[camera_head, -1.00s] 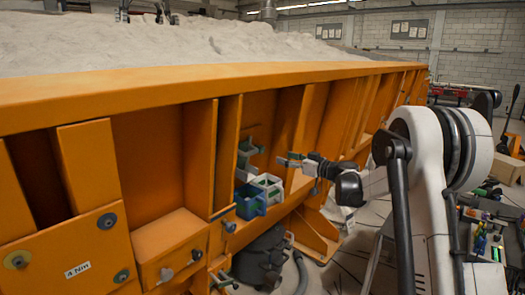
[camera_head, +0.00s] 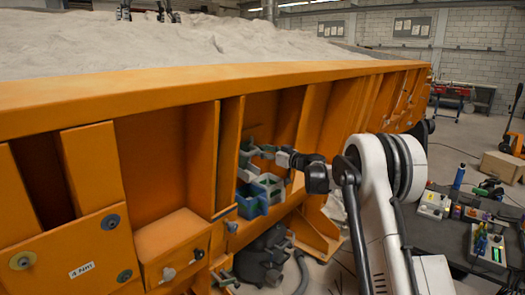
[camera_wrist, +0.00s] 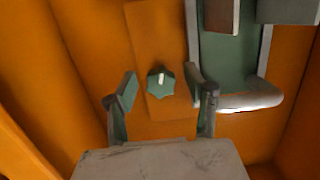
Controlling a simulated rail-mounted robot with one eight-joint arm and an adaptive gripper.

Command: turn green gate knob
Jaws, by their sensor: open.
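The green gate knob (camera_wrist: 161,82) shows in the wrist view as a small lobed knob with a white mark. It sits on an orange panel. My gripper (camera_wrist: 161,76) is open, with one green-lined finger on each side of the knob and a gap on both sides. I cannot tell how far the fingertips stand off the panel. In the head view my gripper (camera_head: 264,151) reaches into an orange bay of the sandbed; I cannot make out the knob there.
A grey-rimmed green holder (camera_wrist: 235,72) lies close by the right finger in the wrist view. In the head view, a grey-white bin (camera_head: 270,184) and a blue bin (camera_head: 250,206) hang below my gripper. Orange ribs (camera_head: 313,125) wall the bay.

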